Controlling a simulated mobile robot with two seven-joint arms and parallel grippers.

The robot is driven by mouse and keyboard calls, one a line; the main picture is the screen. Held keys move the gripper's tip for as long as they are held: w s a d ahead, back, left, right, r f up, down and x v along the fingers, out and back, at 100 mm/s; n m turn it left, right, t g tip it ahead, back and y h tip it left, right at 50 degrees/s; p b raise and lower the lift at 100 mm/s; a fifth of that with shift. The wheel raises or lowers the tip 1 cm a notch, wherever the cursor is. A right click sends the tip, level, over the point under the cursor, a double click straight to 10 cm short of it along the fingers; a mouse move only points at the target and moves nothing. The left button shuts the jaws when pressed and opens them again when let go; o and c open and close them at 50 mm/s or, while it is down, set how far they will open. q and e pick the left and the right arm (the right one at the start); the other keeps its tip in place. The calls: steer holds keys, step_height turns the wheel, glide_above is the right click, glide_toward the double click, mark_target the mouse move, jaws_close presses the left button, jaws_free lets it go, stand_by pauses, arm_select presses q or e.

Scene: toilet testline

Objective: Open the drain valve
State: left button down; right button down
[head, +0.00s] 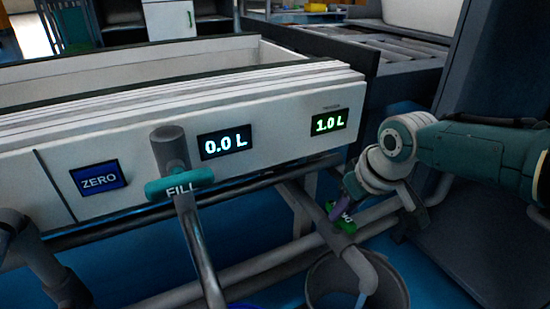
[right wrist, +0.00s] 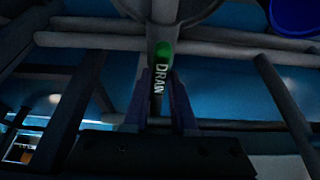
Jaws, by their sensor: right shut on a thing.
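The drain valve handle (head: 343,219) is a small green lever with white lettering, on a grey pipe low at the right of the tank. In the right wrist view the handle (right wrist: 159,80) reads "DRAIN", and a green end (right wrist: 163,52) sticks out past the fingers. My right gripper (head: 337,210) reaches it from the upper right. Its purple fingers (right wrist: 159,92) are shut on the handle, one on each side, and hide part of it. My left gripper is not in view.
A grey bucket (head: 319,285) stands below the drain pipe. A teal FILL handle (head: 180,184) sits on an upright pipe before the white tank panel (head: 280,113). Displays read 0.0 L (head: 224,143) and 1.0 L (head: 328,122). Grey rails run below the tank.

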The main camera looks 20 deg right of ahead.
stand_by(0.6)
steer(key=c, duration=0.7)
jaws_free()
steer(key=p+v, duration=0.9)
steer(key=shift+w+d+p, duration=0.1)
steer(key=shift+p, duration=0.2)
steer(key=shift+s+r+p, duration=0.3)
steer(key=shift+r+p, duration=0.15)
